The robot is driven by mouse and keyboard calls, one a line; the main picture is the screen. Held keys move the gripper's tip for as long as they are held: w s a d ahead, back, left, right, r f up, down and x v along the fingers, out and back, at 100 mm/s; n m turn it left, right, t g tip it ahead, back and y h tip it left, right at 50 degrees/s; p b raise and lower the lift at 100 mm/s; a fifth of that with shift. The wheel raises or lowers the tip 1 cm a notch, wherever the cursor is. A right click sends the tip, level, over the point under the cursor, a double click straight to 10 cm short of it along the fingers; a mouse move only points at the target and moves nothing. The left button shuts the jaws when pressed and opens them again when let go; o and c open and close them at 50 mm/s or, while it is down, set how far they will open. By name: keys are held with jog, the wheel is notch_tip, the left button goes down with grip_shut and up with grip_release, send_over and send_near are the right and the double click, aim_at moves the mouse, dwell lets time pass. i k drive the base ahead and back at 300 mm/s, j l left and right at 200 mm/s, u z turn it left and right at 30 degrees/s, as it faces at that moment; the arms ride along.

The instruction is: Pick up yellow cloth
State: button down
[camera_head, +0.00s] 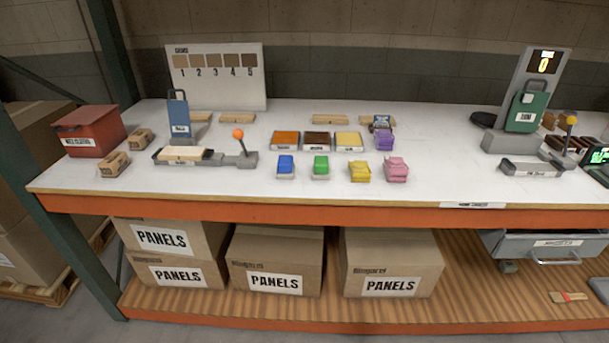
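A blue cloth (285,166) is farther left in the same row. A purple cloth (384,140) sits behind, to the right. My gripper is not in view.
A lever device (207,156) stands left and a scale-like unit (525,110) right. The worktop (440,180) is clear in front of the cloths.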

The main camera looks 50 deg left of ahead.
aim_at(360, 173)
jog(key=u, duration=1.8)
